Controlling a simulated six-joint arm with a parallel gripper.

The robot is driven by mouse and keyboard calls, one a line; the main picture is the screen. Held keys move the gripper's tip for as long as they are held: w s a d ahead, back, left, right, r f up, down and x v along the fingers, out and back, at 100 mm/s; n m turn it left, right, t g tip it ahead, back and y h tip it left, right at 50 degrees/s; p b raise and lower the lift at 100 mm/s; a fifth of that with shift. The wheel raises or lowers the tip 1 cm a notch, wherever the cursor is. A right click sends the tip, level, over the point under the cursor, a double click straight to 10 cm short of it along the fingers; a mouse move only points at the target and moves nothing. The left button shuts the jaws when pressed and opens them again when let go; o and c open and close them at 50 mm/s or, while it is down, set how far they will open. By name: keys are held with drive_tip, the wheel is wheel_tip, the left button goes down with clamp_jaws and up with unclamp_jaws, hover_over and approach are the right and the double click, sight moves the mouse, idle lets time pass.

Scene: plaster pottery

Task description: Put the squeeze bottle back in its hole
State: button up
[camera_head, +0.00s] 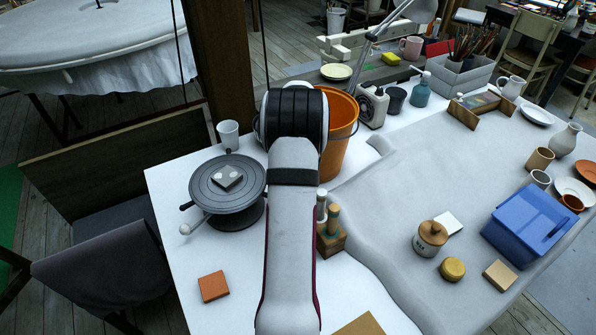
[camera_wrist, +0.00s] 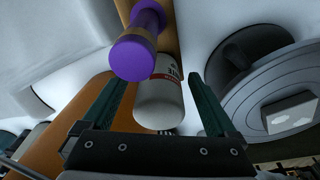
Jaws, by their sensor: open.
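In the wrist view, a white bottle (camera_wrist: 158,106) with printed lettering and a red line lies between the two dark green fingers of my gripper (camera_wrist: 157,84). The fingers stand apart on either side of it, with a visible gap at the right. A purple bottle-like piece (camera_wrist: 136,58) with a flared end overlaps it at the upper left. A wooden holder block (camera_head: 330,243) beside my arm in the head view carries upright pieces, one with a white top (camera_head: 321,199). Its holes cannot be made out. My gripper is hidden behind my arm in the head view.
An orange bucket (camera_head: 340,112) stands close behind my arm. A grey turntable (camera_head: 205,190) with a small slab (camera_head: 228,177) is at the left, near a white cup (camera_head: 228,132). A lidded jar (camera_head: 430,238) and blue bin (camera_head: 528,225) are at the right. The white table's front left is mostly clear.

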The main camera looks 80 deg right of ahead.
wheel_tip(320, 180, up, 15)
drive_tip(key=s+a, duration=0.1)
drive_tip(key=a, duration=0.1)
drive_tip(key=w+a+r+n+y, duration=0.1)
drive_tip(key=w+a+r, duration=0.1)
drive_tip(key=w+a, duration=0.7)
drive_tip(key=w+a+r+n, duration=0.2)
drive_tip(key=w+a, duration=0.2)
drive_tip(key=a, duration=0.8)
drive_tip(key=s+a+f+n+y, duration=0.1)
drive_tip(key=s+a, duration=0.1)
drive_tip(key=a, duration=1)
drive_tip(key=s+a+f+n+y, duration=0.1)
drive_tip(key=s+a+f+n, duration=0.1)
drive_tip(key=a, duration=0.9)
drive_tip(key=s+a+f+n+g, duration=0.1)
drive_tip(key=s+a+f, duration=0.1)
drive_tip(key=s+a, duration=0.4)
drive_tip(key=shift+s+f, duration=0.2)
drive_tip(key=shift+s, duration=0.4)
